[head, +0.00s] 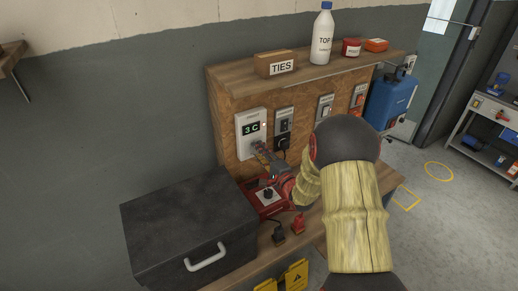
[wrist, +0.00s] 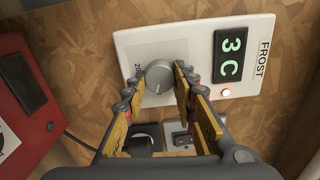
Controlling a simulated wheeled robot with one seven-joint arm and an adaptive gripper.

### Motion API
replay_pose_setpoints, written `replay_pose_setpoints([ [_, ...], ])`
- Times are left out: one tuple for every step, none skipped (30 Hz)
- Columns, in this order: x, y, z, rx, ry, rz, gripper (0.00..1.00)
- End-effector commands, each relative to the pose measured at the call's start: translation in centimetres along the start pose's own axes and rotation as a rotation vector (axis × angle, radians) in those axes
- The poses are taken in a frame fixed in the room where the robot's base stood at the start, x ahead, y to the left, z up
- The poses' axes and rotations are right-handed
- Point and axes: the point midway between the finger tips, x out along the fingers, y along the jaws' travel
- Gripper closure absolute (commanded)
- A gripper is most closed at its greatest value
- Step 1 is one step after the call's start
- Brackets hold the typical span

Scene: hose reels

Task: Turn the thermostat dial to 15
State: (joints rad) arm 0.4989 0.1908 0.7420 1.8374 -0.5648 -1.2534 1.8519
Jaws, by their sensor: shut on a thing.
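The white thermostat (head: 251,131) is mounted on the wooden back panel, with a lit display reading 3 C and the label FROST in the wrist view (wrist: 205,40). Its grey round dial (wrist: 159,77) has a 20 mark beside it; the other marks are hidden or too small to read.
Sockets and switches (head: 284,124) sit right of the thermostat. A red device (head: 268,200) stands on the bench below, beside a large black box (head: 190,222). A shelf (head: 330,68) above holds a TIES box (head: 276,64) and a white bottle (head: 322,36).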

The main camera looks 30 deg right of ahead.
Motion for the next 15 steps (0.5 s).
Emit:
replay_pose_setpoints([
  [-0.05, -0.04, -0.02, 0.044, 0.001, 0.003, 0.98],
  [-0.05, -0.05, -0.02, 0.072, 0.002, 0.003, 0.98],
  [-0.05, -0.03, -0.02, 0.110, 0.002, 0.003, 0.98],
  [-0.05, -0.01, -0.02, 0.139, 0.002, 0.003, 0.98],
  [-0.05, 0.03, -0.02, 0.168, 0.002, 0.003, 0.98],
  [-0.05, 0.07, -0.02, 0.205, 0.002, 0.004, 0.98],
  [-0.05, 0.09, -0.02, 0.234, 0.002, 0.004, 0.98],
  [-0.05, 0.09, -0.02, 0.262, 0.003, 0.004, 0.98],
  [-0.05, 0.08, -0.01, 0.298, 0.003, 0.003, 0.98],
  [-0.05, 0.09, -0.01, 0.324, 0.003, 0.003, 0.98],
  [-0.05, 0.11, -0.01, 0.350, 0.003, 0.003, 0.98],
  [-0.06, 0.15, 0.00, 0.384, 0.003, 0.003, 0.98],
  [-0.06, 0.18, 0.00, 0.408, 0.003, 0.003, 0.98],
  [-0.06, 0.21, 0.00, 0.433, 0.003, 0.003, 0.98],
  [-0.06, 0.23, 0.01, 0.463, 0.003, 0.003, 0.98],
])
